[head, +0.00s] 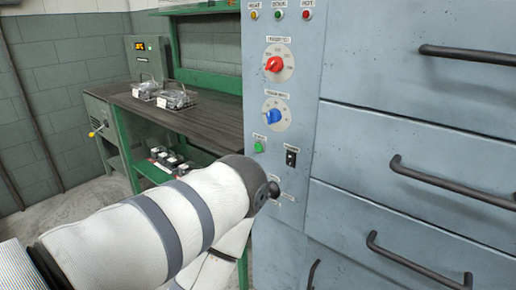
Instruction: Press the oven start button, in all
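The oven's grey-blue control panel (306,100) stands right of centre in the head view. A green push button (258,147) sits low on its left side, under a small label too small to read. A black switch (291,157) is to its right. A red knob (274,64) and a blue knob (273,115) are above. My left arm, white with grey bands, comes in from the lower left, and its dark joint covers the panel's edge below the green button. Neither gripper shows, so I cannot see any contact with the button.
Yellow, green and red lamps (278,14) top the panel. Oven drawers with black handles (452,184) fill the right. A green-framed workbench (195,112) with wire trays (176,97) stands behind, left. A grey-green machine with a lit display (139,46) is farther left. Some floor (70,215) is clear.

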